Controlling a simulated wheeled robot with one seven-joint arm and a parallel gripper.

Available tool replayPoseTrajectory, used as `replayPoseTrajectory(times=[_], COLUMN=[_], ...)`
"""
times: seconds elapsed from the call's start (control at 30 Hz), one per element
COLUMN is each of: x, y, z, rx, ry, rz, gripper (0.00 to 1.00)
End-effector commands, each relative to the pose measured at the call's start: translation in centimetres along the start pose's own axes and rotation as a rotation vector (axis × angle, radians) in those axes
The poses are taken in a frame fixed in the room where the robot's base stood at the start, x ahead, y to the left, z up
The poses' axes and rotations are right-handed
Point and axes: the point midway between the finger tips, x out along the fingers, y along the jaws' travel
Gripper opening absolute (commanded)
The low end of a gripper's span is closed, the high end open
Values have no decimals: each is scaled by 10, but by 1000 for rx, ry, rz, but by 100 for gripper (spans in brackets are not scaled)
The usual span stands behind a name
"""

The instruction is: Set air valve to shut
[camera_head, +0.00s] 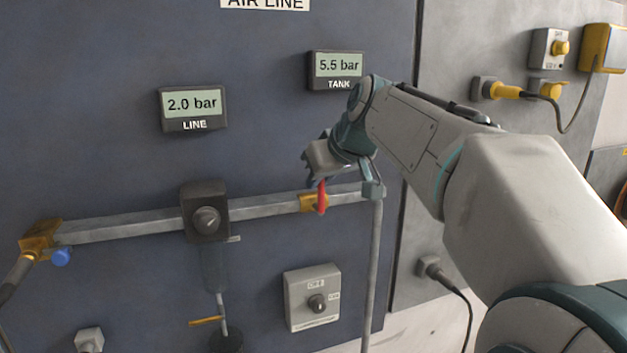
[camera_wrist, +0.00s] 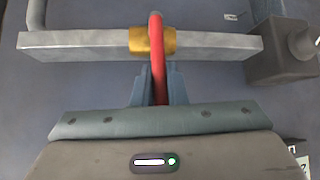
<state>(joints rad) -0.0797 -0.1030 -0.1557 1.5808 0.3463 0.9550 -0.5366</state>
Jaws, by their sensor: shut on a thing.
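The air valve is a brass body (camera_head: 309,203) on a grey horizontal pipe, with a red lever handle (camera_head: 321,196). In the wrist view the red handle (camera_wrist: 157,60) crosses in front of the brass body (camera_wrist: 140,40) and runs between my fingers, square to the pipe. My gripper (camera_wrist: 157,92) is shut on the red handle. In the head view my gripper (camera_head: 317,178) is at the handle's upper end, and the fingertips are partly hidden by my wrist.
The line display (camera_head: 193,106) reads 2.0 bar and the tank display (camera_head: 338,68) reads 5.5 bar. A dark regulator with a knob (camera_head: 206,219) sits left on the pipe (camera_head: 120,228). A grey switch box (camera_head: 311,298) is below. A vertical pipe (camera_head: 372,270) runs down at right.

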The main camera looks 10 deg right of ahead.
Motion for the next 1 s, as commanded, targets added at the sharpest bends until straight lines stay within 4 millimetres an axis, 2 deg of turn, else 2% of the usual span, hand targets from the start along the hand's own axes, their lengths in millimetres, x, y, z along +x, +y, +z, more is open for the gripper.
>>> replayPoseTrajectory(times=[0.53,0.57,0.6,0.63,1.0], x=[1,1,1,1,-5], y=[2,2,2,2,1], z=[3,3,3,3,1], rx=[19,19,19,19,16], ry=[-2,-2,-2,-2,3], rz=[-19,-19,-19,-19,-18], gripper=[0,18,29,34,34])
